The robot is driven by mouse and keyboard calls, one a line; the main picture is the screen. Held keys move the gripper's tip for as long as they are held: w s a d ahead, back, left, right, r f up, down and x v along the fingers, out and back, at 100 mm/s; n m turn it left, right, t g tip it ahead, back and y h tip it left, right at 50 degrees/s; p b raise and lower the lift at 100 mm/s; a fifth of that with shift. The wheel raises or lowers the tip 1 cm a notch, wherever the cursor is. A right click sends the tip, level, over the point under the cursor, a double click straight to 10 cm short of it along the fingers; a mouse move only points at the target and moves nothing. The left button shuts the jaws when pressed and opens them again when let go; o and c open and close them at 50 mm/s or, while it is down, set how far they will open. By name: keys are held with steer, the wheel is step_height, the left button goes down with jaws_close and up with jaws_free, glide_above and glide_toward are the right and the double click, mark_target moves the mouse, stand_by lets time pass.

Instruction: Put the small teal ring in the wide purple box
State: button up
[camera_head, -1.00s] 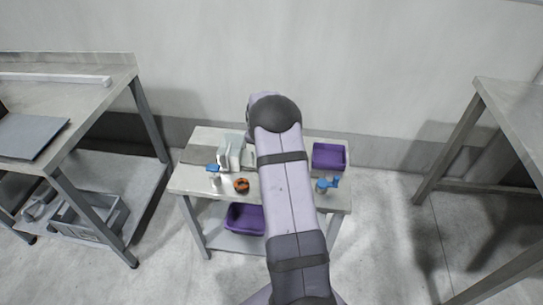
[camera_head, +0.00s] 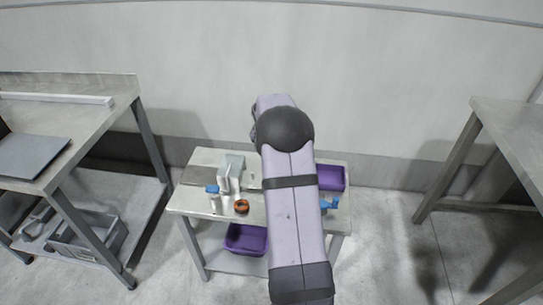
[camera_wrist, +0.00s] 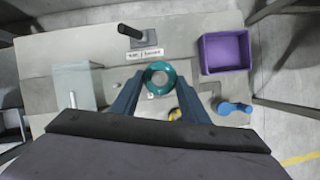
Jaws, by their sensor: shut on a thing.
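In the wrist view my gripper (camera_wrist: 157,88) is shut on the small teal ring (camera_wrist: 160,66), which sits between its fingertips above the table. The purple box (camera_wrist: 226,53) stands on the table at the upper right of the wrist view. In the head view this purple box (camera_head: 332,178) is at the table's right end, partly covered by my arm. My gripper and the ring are hidden behind my arm in the head view.
A blue-topped item (camera_wrist: 234,108) stands near the box. An orange-brown ring (camera_head: 241,206) and a white bottle with a blue top (camera_head: 213,193) stand at the table's front left. A second purple box (camera_head: 246,239) is on the lower shelf. A black handle (camera_wrist: 130,31) stands behind a label.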

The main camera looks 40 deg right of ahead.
steer(key=s+d+f+m+p, duration=0.1)
steer(key=s+d, duration=0.2)
steer(key=s+d+f+p, duration=0.1)
steer(key=s+d+p, duration=0.1)
steer(key=s+d, duration=0.1)
steer(key=s+d+f+m+g+p, duration=0.1)
steer(key=s+d+p, duration=0.1)
steer(key=s+d, duration=0.1)
steer(key=shift+s+d+f+m, duration=0.2)
steer(key=shift+s+d+m, duration=0.1)
steer(key=shift+d, duration=0.35)
steer(key=d+m, duration=0.1)
steer(key=d, duration=0.1)
steer(key=d+r+m, duration=0.1)
steer(key=d+m+g, duration=0.1)
steer(key=d, duration=0.1)
steer(key=shift+w+d+r, duration=0.15)
steer(key=shift+d+r, duration=0.15)
steer(key=shift+d, duration=0.05)
steer(key=shift+f+h, duration=0.15)
steer(key=shift+h, duration=0.15)
steer(key=shift+f+b, duration=2.1)
steer(key=shift+f, duration=0.65)
steer(key=shift+p, duration=0.5)
